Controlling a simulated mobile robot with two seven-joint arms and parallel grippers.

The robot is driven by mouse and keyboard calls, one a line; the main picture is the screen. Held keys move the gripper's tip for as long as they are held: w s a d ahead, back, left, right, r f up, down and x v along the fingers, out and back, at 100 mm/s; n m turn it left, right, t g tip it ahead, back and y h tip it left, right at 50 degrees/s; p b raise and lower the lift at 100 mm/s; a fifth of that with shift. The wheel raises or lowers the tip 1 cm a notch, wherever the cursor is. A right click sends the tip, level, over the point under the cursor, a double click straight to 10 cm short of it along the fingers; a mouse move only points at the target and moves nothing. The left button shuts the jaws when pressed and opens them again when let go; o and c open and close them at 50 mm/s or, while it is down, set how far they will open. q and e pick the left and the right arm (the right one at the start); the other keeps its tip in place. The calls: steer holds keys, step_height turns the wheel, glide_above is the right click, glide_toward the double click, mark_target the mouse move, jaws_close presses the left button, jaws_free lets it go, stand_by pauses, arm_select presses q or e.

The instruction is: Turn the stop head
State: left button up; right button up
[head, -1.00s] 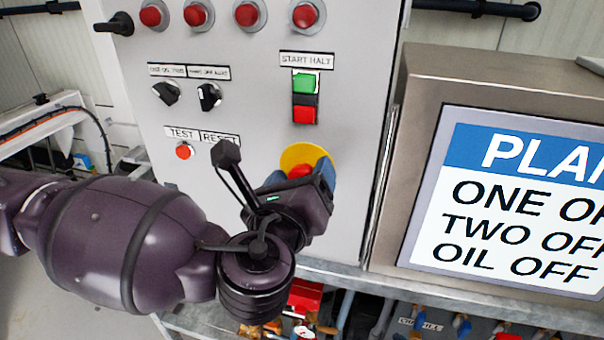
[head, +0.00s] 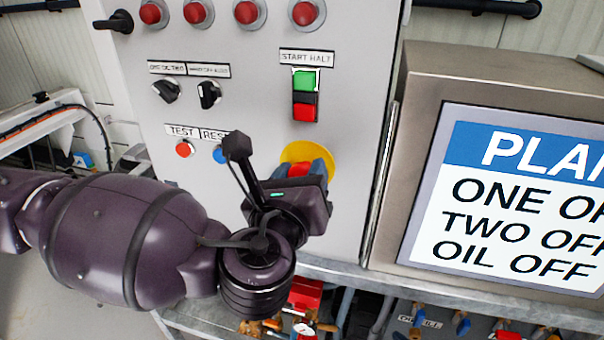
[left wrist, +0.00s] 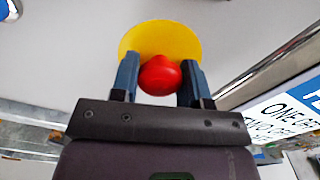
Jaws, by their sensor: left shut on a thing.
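The stop head is a red mushroom-shaped knob on a round yellow plate, low on the right of the grey control panel. In the head view the red stop head (head: 298,169) shows just above my left gripper (head: 302,172), and the yellow plate (head: 297,151) shows behind it. In the left wrist view the stop head (left wrist: 160,76) sits between the two blue fingers of my left gripper (left wrist: 160,82), which is shut on it from both sides. The yellow plate (left wrist: 160,38) lies behind the fingertips. My right gripper is not in view.
The control panel (head: 250,110) also carries a green and red start/halt switch (head: 305,95), a red test button (head: 184,149), a blue reset button (head: 220,154) and black selector knobs (head: 166,91). A sign box (head: 430,85) stands to the right. Valves and pipes (head: 455,325) lie below.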

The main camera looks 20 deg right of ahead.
arm_select(q)
steer(key=m, duration=0.3)
stand_by(0.5)
steer(key=o, duration=0.9)
steer(key=shift+o, duration=0.2)
steer(key=shift+a, duration=0.1)
steer(key=v, duration=1)
steer(key=shift+s+a, duration=0.2)
steer(key=shift+s, duration=0.1)
